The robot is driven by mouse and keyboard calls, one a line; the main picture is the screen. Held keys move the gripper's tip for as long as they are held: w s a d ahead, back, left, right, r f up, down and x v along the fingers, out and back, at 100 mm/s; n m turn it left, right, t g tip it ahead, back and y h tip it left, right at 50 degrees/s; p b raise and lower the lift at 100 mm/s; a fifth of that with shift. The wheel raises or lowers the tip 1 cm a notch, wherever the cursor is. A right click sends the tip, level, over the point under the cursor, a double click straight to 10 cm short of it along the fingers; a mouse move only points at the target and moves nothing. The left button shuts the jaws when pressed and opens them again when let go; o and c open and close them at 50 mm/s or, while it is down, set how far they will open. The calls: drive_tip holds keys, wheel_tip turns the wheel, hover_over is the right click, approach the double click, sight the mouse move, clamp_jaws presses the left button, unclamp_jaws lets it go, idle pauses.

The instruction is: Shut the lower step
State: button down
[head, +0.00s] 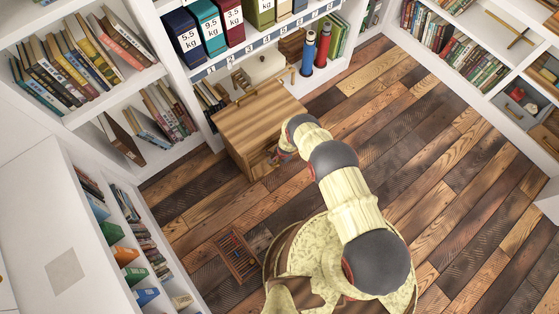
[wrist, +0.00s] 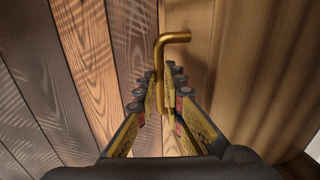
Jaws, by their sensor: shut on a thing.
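A wooden box-like unit with a striped top (head: 258,117) stands against the white shelving in the head view. I take it to hold the lower step, but I cannot tell how far any step is out. My gripper (head: 279,156) is at its lower right side, partly hidden by my arm. In the wrist view, a bent brass handle (wrist: 174,38) rises between the fingers of my gripper (wrist: 165,83), which are shut on it. A light brown wooden panel (wrist: 240,65) lies behind and right of the handle.
A small wooden frame with coloured rows (head: 238,254) lies on the plank floor near my base. White bookshelves (head: 120,82) line the left and back. A red and a blue cylinder (head: 322,48) stand behind the unit. Plank floor (head: 430,140) on the right is clear.

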drive_tip(key=shift+w+a, duration=0.15)
drive_tip(key=shift+w, duration=0.15)
drive_tip(key=c, duration=2.1)
unclamp_jaws()
drive_tip(key=shift+o, duration=0.6)
drive_tip(key=shift+o, duration=0.5)
drive_tip(key=shift+s, duration=0.1)
wheel_tip(320, 180, up, 12)
drive_tip(key=s+d, duration=0.1)
drive_tip(key=shift+s+d, duration=0.15)
drive_tip(key=shift+s, duration=0.25)
drive_tip(key=shift+f, duration=0.1)
